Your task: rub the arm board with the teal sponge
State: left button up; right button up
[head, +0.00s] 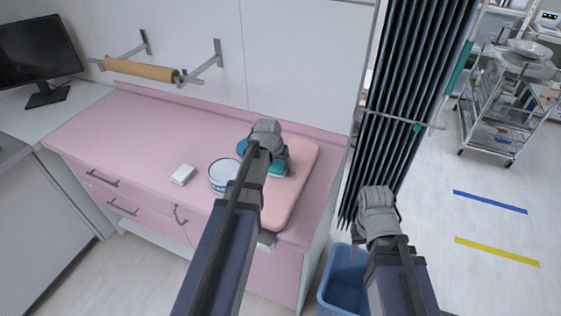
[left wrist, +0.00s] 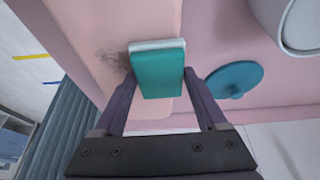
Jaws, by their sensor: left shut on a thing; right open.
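The teal sponge (left wrist: 158,72) has a pale layer on one side and sits between the fingers of my left gripper (left wrist: 160,85), which is shut on it. In the head view the sponge (head: 277,169) shows partly beside my left gripper (head: 272,165). The arm board (head: 296,187) is a pink padded slab on the counter; the sponge is over it, and I cannot tell whether they touch. A dark smudge shows on the arm board (left wrist: 92,75) beside the sponge in the left wrist view. My right gripper (head: 363,240) is open and empty, off the counter's right side.
A white canister (head: 222,174) stands left of the board, near a blue round lid (head: 242,146). A white block (head: 183,174) lies farther left on the pink counter (head: 130,140). A blue bin (head: 344,278) and a dark folded curtain (head: 412,80) are at the right.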

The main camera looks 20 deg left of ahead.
aim_at(287, 174)
pick_arm(q)
jog(key=shift+s, duration=0.25)
jog(key=shift+d, duration=0.1)
jog(key=shift+s+d+f, duration=0.1)
jog(key=shift+d, duration=1.75)
jog(key=shift+d, duration=0.1)
jog(key=shift+d, duration=1.85)
jog(key=shift+s+a, duration=0.1)
jog(key=shift+s, duration=0.7)
jog(key=shift+a, duration=1.9)
